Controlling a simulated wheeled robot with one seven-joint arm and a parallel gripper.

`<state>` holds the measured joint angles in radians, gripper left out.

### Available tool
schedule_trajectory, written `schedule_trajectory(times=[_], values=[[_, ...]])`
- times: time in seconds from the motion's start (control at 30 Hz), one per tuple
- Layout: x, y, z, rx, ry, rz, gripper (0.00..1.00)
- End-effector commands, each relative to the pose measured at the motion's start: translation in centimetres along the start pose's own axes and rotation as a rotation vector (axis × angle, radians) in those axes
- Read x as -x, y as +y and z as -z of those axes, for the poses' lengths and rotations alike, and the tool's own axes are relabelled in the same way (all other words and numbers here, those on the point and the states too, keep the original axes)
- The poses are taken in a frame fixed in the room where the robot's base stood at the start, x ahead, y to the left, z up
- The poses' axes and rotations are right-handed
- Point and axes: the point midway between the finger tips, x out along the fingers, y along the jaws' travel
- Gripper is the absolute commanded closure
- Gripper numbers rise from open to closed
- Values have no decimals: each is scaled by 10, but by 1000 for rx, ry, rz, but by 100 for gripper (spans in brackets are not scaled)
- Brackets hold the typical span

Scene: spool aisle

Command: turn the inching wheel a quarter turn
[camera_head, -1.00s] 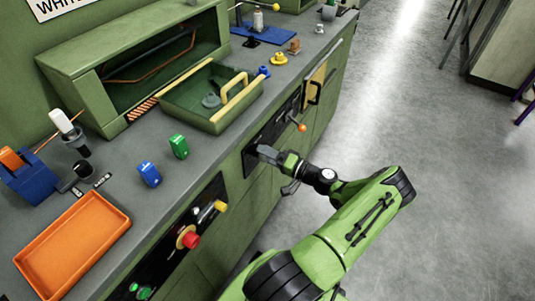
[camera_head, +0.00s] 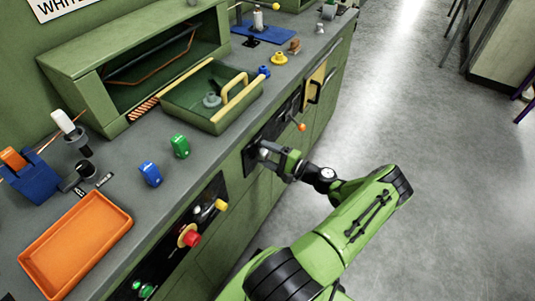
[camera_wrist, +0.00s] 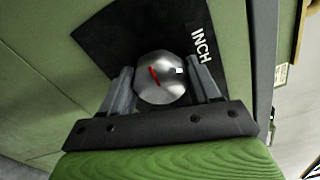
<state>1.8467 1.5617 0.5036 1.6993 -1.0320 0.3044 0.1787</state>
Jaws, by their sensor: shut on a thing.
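The inching wheel (camera_wrist: 160,82) is a shiny metal knob with a red mark, on a black panel (camera_wrist: 105,40) labelled INCH. In the wrist view my gripper (camera_wrist: 163,90) has one finger on each side of the wheel and is shut on it. The red mark slants, its upper end to the left. In the head view my gripper (camera_head: 267,153) is at the black panel on the green cabinet front, and the wheel is mostly hidden by the fingers.
An orange-tipped lever (camera_head: 301,127) sticks out just beyond my gripper. A red knob (camera_head: 191,239) and a yellow knob (camera_head: 221,205) stand out nearer on the front. The open green tray (camera_head: 190,112) sits on the bench above.

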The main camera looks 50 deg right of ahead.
Motion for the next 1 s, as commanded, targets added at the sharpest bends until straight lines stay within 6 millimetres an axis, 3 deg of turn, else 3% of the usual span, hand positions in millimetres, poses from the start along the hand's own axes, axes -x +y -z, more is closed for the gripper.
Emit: schedule_trajectory(times=[0.47, 0.5, 0.63, 1.0], values=[[0, 1, 0, -17, 0, -2, 69], [0, 1, 0, -16, 0, -2, 35], [0, 1, 0, -16, 0, -2, 16], [8, 0, 1, -15, 3, 0, 14]])
